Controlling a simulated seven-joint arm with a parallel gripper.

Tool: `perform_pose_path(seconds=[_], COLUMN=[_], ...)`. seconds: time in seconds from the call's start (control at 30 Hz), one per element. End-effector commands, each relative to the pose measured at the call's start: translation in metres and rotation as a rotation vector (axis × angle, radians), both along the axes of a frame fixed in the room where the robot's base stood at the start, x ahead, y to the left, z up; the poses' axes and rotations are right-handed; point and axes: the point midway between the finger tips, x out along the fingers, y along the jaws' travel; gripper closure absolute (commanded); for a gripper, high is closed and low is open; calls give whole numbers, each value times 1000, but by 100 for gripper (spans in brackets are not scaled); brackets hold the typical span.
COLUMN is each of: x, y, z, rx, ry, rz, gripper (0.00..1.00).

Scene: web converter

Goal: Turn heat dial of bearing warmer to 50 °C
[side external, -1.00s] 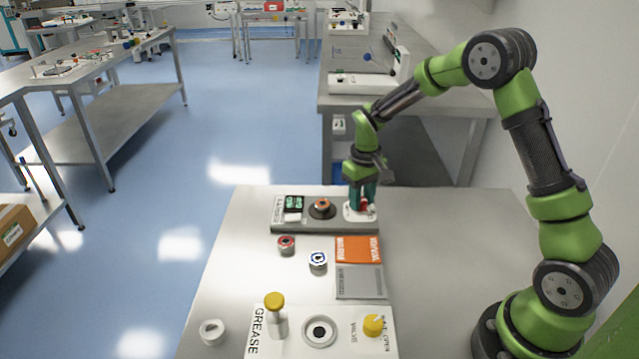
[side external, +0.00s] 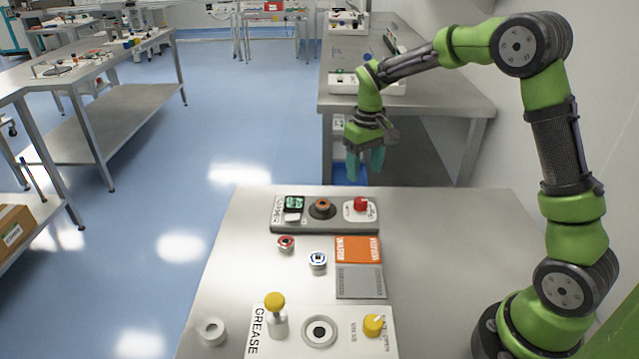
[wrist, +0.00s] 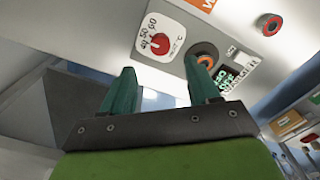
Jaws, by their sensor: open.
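The bearing warmer (side external: 281,221) is a grey box at the far edge of the steel table. It carries a green-lit display (side external: 294,203), a dark round seat with an orange-brown ring (side external: 322,207), and a red heat dial (side external: 361,204) on a white plate. The wrist view shows the dial (wrist: 159,41) with marks 40, 50 and 60 along its left side; I cannot tell exactly which mark it points to. My gripper (side external: 364,178) is open and empty, above and beyond the warmer, apart from the dial. Its teal fingers (wrist: 160,88) are spread in the wrist view.
Two small bearings, one red (side external: 286,244) and one blue-white (side external: 318,261), lie in front of the warmer. Orange and grey mats (side external: 359,282) are to their right. A grease panel (side external: 345,343) with a yellow-topped plunger and yellow valve knob stands nearest. The table's right side is clear.

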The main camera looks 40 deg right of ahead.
Motion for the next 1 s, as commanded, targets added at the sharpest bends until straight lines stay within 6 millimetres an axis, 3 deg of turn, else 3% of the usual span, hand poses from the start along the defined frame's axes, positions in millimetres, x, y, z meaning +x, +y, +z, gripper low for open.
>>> perform_pose_path(seconds=[0.2, 0.4, 0.87, 1.0], x=[1, 1, 1, -4], y=[0, 0, -1, 3], z=[49, 73, 79, 65], rx=[-2, -1, -2, 6], ry=[-5, -2, -3, -18], rz=[1, 1, -8, -54], gripper=[40, 40, 40, 40])
